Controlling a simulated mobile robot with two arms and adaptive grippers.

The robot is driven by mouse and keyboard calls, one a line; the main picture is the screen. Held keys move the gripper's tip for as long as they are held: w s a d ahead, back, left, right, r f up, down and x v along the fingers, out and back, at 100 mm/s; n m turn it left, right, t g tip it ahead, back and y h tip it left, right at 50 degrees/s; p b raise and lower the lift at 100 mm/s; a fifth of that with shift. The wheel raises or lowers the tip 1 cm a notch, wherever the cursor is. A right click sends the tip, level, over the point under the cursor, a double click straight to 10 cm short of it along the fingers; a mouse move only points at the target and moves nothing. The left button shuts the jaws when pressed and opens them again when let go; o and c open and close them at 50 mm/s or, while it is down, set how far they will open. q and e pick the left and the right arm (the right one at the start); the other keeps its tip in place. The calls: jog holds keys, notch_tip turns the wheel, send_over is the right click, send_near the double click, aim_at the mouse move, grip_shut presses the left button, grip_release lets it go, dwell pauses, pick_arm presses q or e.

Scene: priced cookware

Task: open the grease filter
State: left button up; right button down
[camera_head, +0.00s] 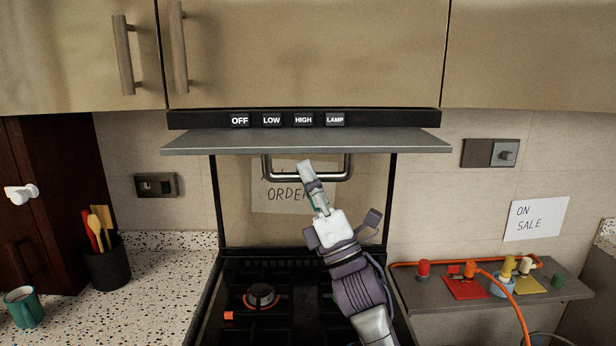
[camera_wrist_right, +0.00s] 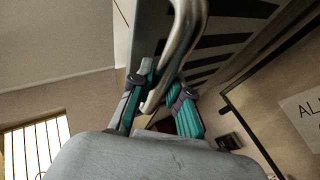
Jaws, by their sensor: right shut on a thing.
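The grease filter (camera_head: 400,142) is a flat grey panel directly under the black range hood strip. In the right wrist view its slotted underside (camera_wrist_right: 235,28) shows dark slots. A shiny metal bar handle (camera_head: 345,172) hangs below it; it also shows in the right wrist view (camera_wrist_right: 182,45). My right gripper (camera_head: 305,166) reaches up from below and is shut on the handle, left of its middle. In the right wrist view, the teal-and-grey fingers (camera_wrist_right: 160,92) sit on both sides of the bar. My left gripper is not in view.
The hood strip (camera_head: 390,119) has several labelled buttons. Below is a black stove (camera_head: 285,290). A utensil holder (camera_head: 107,267) and green mug (camera_head: 24,309) stand left. A grey shelf (camera_head: 420,293) with small coloured items is right. Cabinets (camera_head: 310,50) close off the space above.

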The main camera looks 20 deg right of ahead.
jog(key=shift+w, duration=0.1)
jog(key=c, duration=1.1)
grip_release()
jog(key=shift+f, duration=0.2)
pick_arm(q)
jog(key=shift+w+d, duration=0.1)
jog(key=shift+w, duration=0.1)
pick_arm(e)
jog(key=v, duration=1.1)
jog(key=shift+s+f, duration=0.2)
jog(key=shift+s, duration=0.1)
jog(key=shift+d, duration=0.15)
